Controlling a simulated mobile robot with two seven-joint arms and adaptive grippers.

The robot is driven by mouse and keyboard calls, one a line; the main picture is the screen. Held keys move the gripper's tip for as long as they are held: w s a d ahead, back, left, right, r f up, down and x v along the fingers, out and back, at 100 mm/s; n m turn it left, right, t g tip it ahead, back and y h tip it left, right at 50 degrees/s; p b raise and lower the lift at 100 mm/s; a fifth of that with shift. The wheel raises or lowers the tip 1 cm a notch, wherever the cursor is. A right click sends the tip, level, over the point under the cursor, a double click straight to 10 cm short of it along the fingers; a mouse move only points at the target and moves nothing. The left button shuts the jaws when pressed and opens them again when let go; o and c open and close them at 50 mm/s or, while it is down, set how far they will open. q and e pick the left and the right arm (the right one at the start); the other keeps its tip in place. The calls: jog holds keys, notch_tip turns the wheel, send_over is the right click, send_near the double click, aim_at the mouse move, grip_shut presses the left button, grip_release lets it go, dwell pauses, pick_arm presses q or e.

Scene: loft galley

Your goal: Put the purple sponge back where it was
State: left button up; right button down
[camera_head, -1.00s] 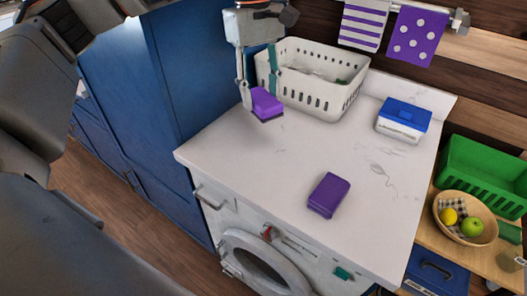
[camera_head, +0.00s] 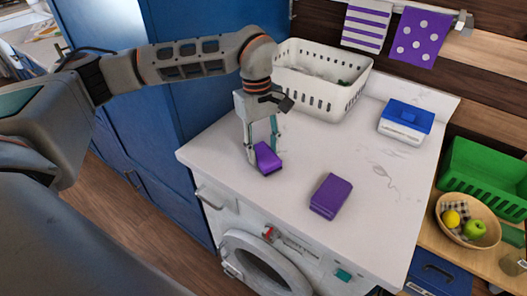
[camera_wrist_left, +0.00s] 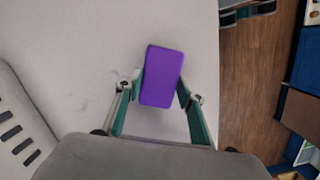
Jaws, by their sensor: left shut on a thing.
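My left gripper (camera_head: 263,151) is shut on a purple sponge (camera_head: 268,159) with a dark underside. It holds the sponge over or on the left front part of the white worktop (camera_head: 300,150); I cannot tell whether the sponge touches the top. In the left wrist view the purple sponge (camera_wrist_left: 162,75) sits between the two fingers (camera_wrist_left: 162,90). A second purple block (camera_head: 330,196) of like shape lies on the worktop to the right and front, apart from the gripper. My right gripper is out of view.
A white slotted basket (camera_head: 322,95) stands behind the gripper. A blue-and-white box (camera_head: 405,121) is at the back right. A green crate (camera_head: 485,178) and a fruit bowl (camera_head: 467,219) stand on a wooden surface at right. The worktop's middle is clear.

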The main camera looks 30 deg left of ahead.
aim_at(259, 149)
pick_arm(q)
jog(key=shift+f, duration=0.55)
jog(key=o, duration=1)
jog(key=r, duration=0.4)
jog(key=a+r, duration=0.1)
jog(key=r, duration=0.3)
jog(key=w+r, duration=0.1)
jog(key=r, duration=0.3)
jog(key=shift+a, duration=0.3)
jog(key=shift+s+f, duration=0.1)
jog(key=shift+s, duration=0.05)
